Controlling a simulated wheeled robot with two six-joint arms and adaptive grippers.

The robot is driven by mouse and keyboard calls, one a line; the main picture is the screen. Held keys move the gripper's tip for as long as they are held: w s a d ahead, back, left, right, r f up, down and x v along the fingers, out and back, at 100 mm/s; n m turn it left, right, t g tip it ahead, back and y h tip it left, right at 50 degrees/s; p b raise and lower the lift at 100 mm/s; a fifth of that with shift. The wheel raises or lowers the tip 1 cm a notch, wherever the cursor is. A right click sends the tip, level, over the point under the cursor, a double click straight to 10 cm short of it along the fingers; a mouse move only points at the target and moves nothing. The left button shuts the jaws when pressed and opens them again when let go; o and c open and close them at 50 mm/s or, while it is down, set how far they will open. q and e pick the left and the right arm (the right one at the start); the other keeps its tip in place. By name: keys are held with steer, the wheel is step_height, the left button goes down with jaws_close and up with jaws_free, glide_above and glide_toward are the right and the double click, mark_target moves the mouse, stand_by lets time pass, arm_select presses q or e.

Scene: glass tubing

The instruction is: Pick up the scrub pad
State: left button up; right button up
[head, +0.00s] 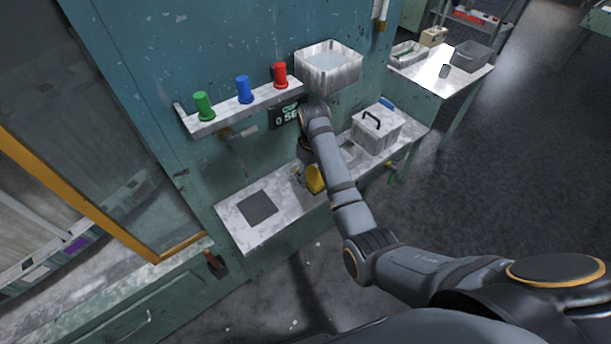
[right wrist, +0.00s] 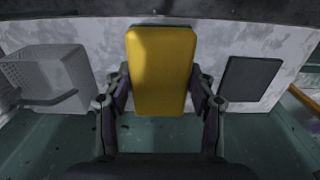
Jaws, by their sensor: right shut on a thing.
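The scrub pad (right wrist: 160,70) is a yellow block. In the right wrist view it sits upright in the picture between the two fingers of my right gripper (right wrist: 162,92), which is shut on it from both sides. In the head view the pad (head: 315,179) shows as a small yellow patch at the shelf's middle, partly hidden by my right arm. My right gripper (head: 303,178) is mostly hidden there too. I cannot tell whether the pad touches the shelf. My left gripper is not in view.
Above are a rack (head: 230,116) with green, blue and red pieces and a grey basin (head: 330,70).

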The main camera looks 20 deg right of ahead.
steer(key=s+d+p, duration=0.1)
steer(key=s+d, duration=0.1)
steer(key=s, duration=0.5)
steer(key=s+d+p, duration=0.1)
steer(key=s+d, duration=0.2)
steer(key=s, duration=0.5)
steer(key=shift+s+d, duration=0.25)
steer(key=shift+d, duration=0.05)
